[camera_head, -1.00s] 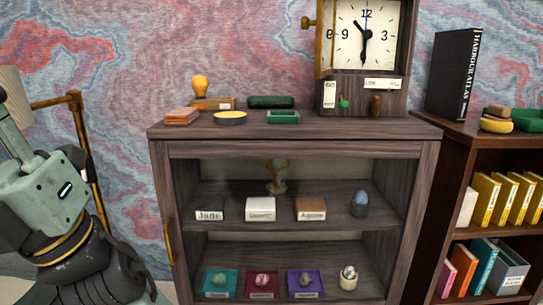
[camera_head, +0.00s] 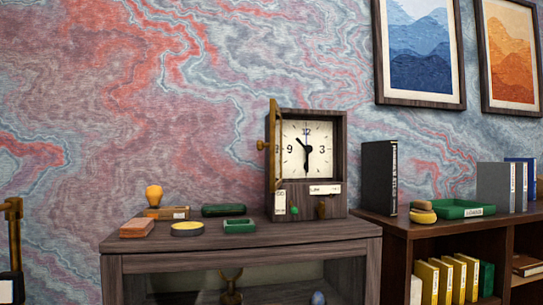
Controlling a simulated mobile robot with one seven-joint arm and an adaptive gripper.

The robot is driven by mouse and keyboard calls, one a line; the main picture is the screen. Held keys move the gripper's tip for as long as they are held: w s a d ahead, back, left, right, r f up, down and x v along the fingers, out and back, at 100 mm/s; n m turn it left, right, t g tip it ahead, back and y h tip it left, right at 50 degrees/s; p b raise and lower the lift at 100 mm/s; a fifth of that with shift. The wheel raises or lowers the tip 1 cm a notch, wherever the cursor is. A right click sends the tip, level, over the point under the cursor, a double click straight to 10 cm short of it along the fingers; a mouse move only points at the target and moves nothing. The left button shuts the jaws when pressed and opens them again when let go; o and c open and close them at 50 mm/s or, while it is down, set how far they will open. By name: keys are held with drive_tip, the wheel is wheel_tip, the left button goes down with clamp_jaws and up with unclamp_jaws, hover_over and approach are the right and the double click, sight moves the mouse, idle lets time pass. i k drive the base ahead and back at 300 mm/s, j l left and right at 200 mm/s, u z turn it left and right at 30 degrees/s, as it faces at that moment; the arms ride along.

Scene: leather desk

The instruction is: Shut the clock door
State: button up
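The clock (camera_head: 308,164) is a dark wooden box with a white face, standing on the cabinet's right half. Its clock door (camera_head: 275,146) is a narrow brass-edged panel at the left side of the face, swung open toward me and seen nearly edge-on. A brass knob (camera_head: 262,145) sticks out on the door's left. The face is uncovered. Below it are a green knob, a brass piece and white labels. My gripper is not in this view.
The dark wooden cabinet (camera_head: 240,245) carries a yellow-handled stamp (camera_head: 154,198), an orange block (camera_head: 137,228), a yellow round tin (camera_head: 187,229) and green items left of the clock. A black book (camera_head: 379,177) and green tray (camera_head: 460,209) stand on the right shelf.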

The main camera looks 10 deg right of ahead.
sight(275, 145)
drive_tip(key=k+j+z, duration=0.4)
drive_tip(key=k+j, duration=0.15)
drive_tip(key=j, duration=0.4)
drive_tip(key=k+j+z, duration=0.4)
drive_tip(key=k+j, duration=0.3)
drive_tip(key=i+l, duration=0.15)
drive_tip(key=i, duration=0.35)
drive_tip(key=i+l+z, duration=0.15)
drive_tip(key=i, duration=0.4)
